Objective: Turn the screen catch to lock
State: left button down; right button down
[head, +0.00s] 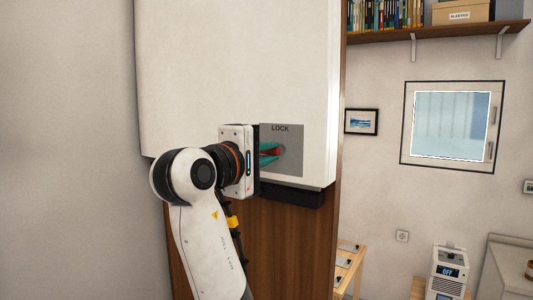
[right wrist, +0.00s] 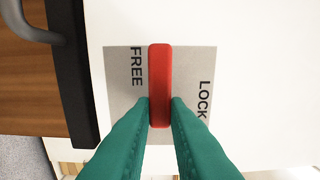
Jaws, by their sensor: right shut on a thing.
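The screen catch is a red bar (right wrist: 160,85) on a grey plate (right wrist: 119,108), marked FREE on one side and LOCK on the other. In the right wrist view the bar stands upright in the picture, between the two words. My right gripper (right wrist: 160,108) has its two teal fingers shut on the lower part of the bar, one on each side. In the head view my right gripper (head: 272,152) reaches the plate (head: 292,165) from the left and hides much of the catch; LOCK reads at the plate's top, and FREE is hidden. My left gripper is out of view.
The plate sits on a white screen panel (head: 240,60) with a black strip (head: 295,196) below its lower edge, over a wooden backing (head: 290,250). At the right are a shelf (head: 440,36), a window (head: 451,125) and a white device (head: 449,265).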

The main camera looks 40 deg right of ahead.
jog(key=shift+f, duration=0.1)
jog(key=m+b, duration=0.6)
jog(key=m, duration=0.2)
jog(key=shift+f, duration=0.15)
jog(key=m+b, duration=0.2)
jog(key=m, duration=0.2)
jog(key=shift+m, duration=0.4)
jog(key=shift+m+b, duration=0.6)
jog(key=shift+m, duration=1.9)
jog(key=c, duration=1.4)
grip_release()
jog(key=shift+r, duration=0.2)
